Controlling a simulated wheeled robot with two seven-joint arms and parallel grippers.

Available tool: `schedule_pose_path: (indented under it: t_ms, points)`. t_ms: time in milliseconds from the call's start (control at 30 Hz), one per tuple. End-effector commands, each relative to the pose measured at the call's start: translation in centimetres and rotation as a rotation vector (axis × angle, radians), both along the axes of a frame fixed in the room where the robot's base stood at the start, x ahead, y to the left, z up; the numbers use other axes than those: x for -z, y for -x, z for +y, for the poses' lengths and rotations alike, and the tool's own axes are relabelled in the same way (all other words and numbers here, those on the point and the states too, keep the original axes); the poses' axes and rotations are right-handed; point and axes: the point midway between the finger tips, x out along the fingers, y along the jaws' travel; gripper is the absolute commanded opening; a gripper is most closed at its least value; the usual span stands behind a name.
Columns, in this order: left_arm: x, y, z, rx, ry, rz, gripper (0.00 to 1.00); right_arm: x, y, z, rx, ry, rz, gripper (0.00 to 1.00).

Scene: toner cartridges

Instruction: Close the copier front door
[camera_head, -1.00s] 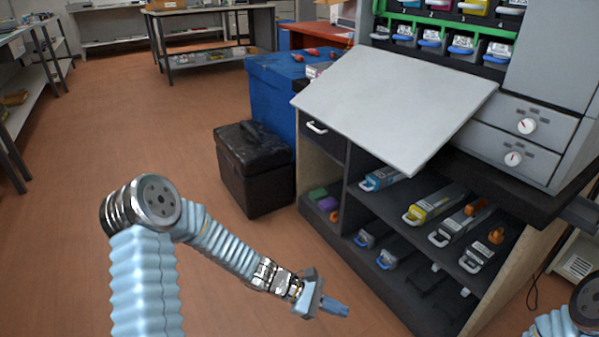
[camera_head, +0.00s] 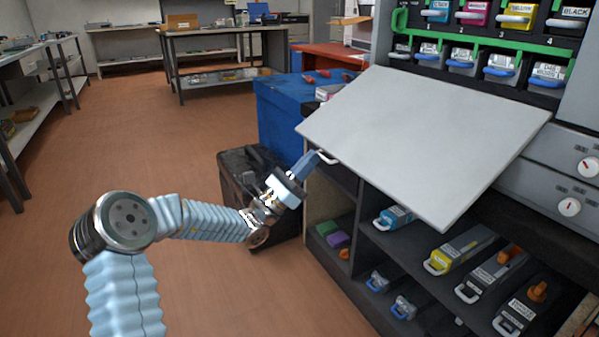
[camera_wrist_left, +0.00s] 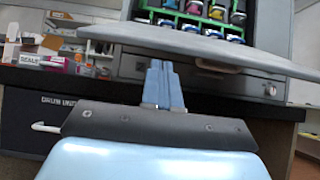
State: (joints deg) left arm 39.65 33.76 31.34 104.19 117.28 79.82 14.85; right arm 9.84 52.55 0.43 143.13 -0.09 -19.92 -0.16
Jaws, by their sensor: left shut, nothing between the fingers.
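The copier front door (camera_head: 425,135) is a flat light grey panel. It is folded down, sloping out from the copier over the stand in the head view. The open copier (camera_head: 492,45) shows a row of toner cartridges and a green rail. My left gripper (camera_head: 309,160) is shut and empty, just in front of the door's lower left side. In the left wrist view its fingers (camera_wrist_left: 162,85) point up toward the door (camera_wrist_left: 180,42), below its near edge. I cannot tell whether they touch it. My right gripper is not in view.
The stand (camera_head: 350,235) below holds cartridges on its shelves and a drawer with a white handle near my left gripper. A black box (camera_head: 240,170) and a blue cabinet (camera_head: 277,112) stand left of it. The brown floor (camera_head: 130,140) is clear.

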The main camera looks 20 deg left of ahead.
Motion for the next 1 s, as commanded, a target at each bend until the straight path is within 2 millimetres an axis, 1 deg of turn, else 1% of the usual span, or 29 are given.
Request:
schedule_pose_path:
  t_ms: [33, 167, 200, 300, 400, 467, 567, 667, 800, 833, 900, 1000]
  points:
    - [-1.1, -0.7, -0.7, 0.003, 0.001, -0.001, 0.00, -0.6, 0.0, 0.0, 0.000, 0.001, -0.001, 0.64]
    - [-2.8, -2.3, -1.9, 0.003, 0.001, -0.001, 0.00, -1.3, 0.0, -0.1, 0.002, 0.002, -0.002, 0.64]
    - [-3.5, -2.7, -2.3, 0.003, 0.001, 0.000, 0.00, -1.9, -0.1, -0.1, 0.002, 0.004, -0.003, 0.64]
    - [-4.4, -3.6, -3.0, 0.003, 0.001, -0.001, 0.00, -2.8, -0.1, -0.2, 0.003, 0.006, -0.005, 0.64]
    - [-4.9, -4.3, -3.5, 0.002, 0.000, 0.000, 0.00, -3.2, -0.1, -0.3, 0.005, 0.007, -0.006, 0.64]
    - [-5.2, -4.5, -3.6, 0.002, 0.000, -0.001, 0.00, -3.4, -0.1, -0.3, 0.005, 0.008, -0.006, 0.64]
    - [-6.0, -4.7, -3.8, 0.002, 0.000, -0.002, 0.00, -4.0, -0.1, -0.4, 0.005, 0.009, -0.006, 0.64]
    - [-7.8, -4.7, -3.8, 0.001, -0.001, -0.002, 0.00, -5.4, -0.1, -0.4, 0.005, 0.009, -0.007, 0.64]
    - [-10.8, -4.6, -3.8, 0.002, 0.000, -0.002, 0.00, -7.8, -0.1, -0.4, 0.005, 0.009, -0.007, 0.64]
    - [-11.3, -4.5, -3.8, 0.002, 0.000, -0.002, 0.00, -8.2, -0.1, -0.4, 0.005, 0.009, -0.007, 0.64]
    - [-12.0, -4.5, -3.7, 0.002, 0.000, -0.002, 0.00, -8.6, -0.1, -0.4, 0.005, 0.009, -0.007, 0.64]
    - [-11.9, -4.5, -3.8, 0.002, 0.000, -0.001, 0.00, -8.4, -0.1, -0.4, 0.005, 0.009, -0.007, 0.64]
